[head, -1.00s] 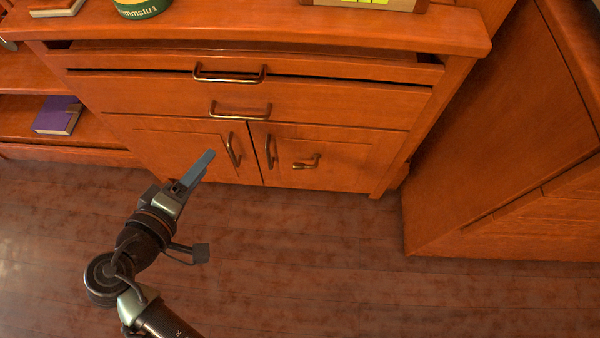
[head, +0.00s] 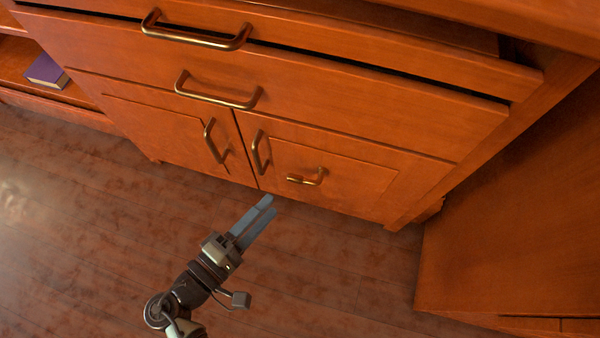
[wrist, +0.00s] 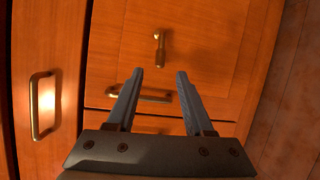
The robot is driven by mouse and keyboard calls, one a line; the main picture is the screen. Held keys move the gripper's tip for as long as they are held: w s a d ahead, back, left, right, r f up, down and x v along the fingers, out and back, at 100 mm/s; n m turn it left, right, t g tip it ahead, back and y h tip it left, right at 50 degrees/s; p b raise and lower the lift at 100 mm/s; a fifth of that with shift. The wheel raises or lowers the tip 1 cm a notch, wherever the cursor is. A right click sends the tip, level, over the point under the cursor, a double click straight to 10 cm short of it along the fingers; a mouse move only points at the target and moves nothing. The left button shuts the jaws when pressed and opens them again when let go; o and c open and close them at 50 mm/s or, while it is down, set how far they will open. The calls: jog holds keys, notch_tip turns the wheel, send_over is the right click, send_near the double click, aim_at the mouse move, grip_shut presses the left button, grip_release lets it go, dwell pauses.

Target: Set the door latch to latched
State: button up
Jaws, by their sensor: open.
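The door latch (head: 307,177) is a small brass lever on the right cupboard door (head: 350,178). In the head view it lies nearly level, its grip end pointing left from the pivot. In the wrist view the latch (wrist: 160,50) stands upright in the picture, just beyond the fingertips and between their lines. My gripper (head: 271,205) is open and empty, low in front of the doors, left of and below the latch in the head view. In the wrist view my gripper (wrist: 160,72) shows two parted fingers; they appear clear of the latch.
The right door's pull handle (head: 260,152) and the left door's (head: 214,141) stick out beside the seam. Drawer handles (head: 218,91) and (head: 197,32) protrude above; the upper drawer is slightly out. A cabinet side (head: 510,230) stands at right. The floor (head: 340,285) in front is clear.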

aim_at(296, 177)
jog(key=b+x, duration=0.3)
jog(key=x, duration=0.6)
jog(key=shift+w+f+b, duration=0.1)
jog(key=shift+f+b, duration=0.05)
jog(key=shift+b, duration=0.25)
jog(key=shift+w+d, duration=0.25)
jog(key=shift+w, duration=0.05)
jog(key=shift+c, duration=0.2)
grip_shut()
